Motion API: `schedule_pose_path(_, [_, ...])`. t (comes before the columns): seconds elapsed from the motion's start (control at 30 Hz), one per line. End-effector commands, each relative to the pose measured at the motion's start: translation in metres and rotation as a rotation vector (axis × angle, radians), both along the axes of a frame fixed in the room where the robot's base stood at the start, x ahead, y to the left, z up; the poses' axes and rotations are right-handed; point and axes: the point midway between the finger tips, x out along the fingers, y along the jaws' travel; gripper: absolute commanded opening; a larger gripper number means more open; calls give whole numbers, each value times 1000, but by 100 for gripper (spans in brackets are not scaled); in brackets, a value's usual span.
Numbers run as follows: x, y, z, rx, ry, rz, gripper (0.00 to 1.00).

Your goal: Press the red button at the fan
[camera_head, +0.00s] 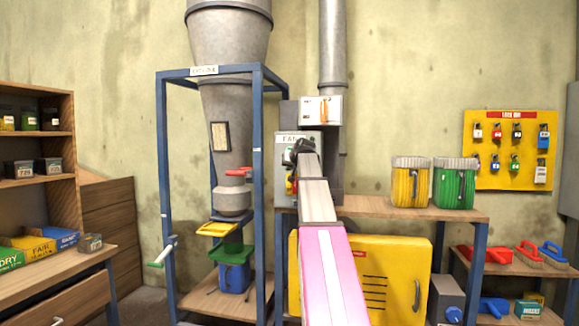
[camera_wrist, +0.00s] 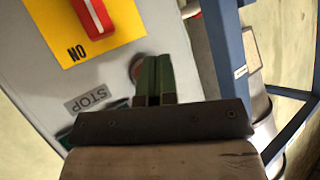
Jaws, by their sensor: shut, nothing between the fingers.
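The grey fan control panel (camera_head: 284,152) with its "FAN" label stands right of the blue frame in the head view. In the wrist view, the red button (camera_wrist: 135,67) is a small round shape on the panel face (camera_wrist: 45,65), near a grey STOP label (camera_wrist: 90,98). My gripper (camera_wrist: 152,62) is shut and empty. Its green fingertips overlap the right part of the button in the picture; I cannot tell whether they touch it. In the head view my gripper (camera_head: 300,150) is at the panel's front, and my arm hides part of the panel.
A red switch on a yellow plate (camera_wrist: 68,45) sits beside the button. A dark green part (camera_wrist: 64,138) is mostly hidden by my gripper. The blue frame (camera_head: 258,180) stands left of the panel. A bench (camera_head: 400,208) holds yellow and green containers at right.

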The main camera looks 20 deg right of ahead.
Motion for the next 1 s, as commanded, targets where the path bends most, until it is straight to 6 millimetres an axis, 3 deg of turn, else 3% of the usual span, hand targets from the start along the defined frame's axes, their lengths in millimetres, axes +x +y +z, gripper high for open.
schedule_pose_path(0.63, [-40,26,0,0,0,0,0])
schedule_pose_path(1.0, [-42,28,0,0,0,0,0])
